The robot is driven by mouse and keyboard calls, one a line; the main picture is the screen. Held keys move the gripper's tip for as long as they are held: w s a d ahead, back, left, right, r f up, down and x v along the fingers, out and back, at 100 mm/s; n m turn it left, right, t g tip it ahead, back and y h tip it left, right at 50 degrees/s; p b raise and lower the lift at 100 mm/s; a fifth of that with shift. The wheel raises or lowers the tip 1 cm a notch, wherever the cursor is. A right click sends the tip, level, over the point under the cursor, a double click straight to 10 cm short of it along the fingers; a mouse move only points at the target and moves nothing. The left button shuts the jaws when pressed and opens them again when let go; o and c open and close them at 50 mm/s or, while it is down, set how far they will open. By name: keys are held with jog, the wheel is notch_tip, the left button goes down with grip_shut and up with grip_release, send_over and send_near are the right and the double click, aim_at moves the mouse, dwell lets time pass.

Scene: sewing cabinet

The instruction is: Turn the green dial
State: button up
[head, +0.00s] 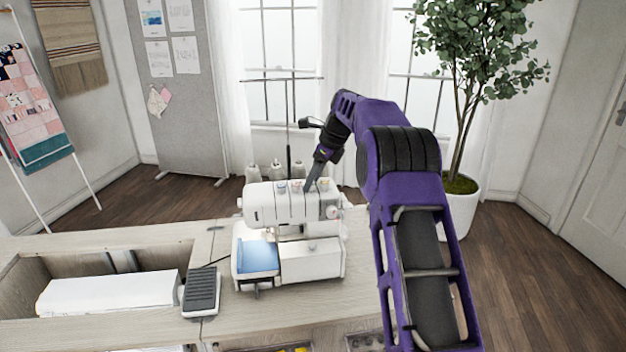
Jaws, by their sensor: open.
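A white sewing machine (293,204) with several threads stands on the cabinet top. A row of small coloured dials runs along its upper front edge, too small for me to tell surely which is the green one. My gripper (309,187) comes down from the upper right, with its dark finger tips at the top of the machine among the dials. It is open, with nothing seen between the fingers. The finger hides part of the dial row, and I cannot tell whether it touches a dial.
Thread cones (275,171) and a thin thread stand (289,130) rise behind the machine. A black foot pedal (201,290) lies on the cabinet top (335,312) to the left. A cabinet recess holds a white object (108,293). A potted plant (459,200) stands behind my arm.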

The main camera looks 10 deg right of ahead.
jog(key=shift+f, duration=0.1)
grip_shut()
dwell(0.3)
jog(key=n+g, duration=0.1)
jog(key=n, duration=0.3)
jog(key=shift+w+y, duration=0.15)
jog(key=shift+y, duration=0.25)
jog(key=shift+n+g, duration=0.3)
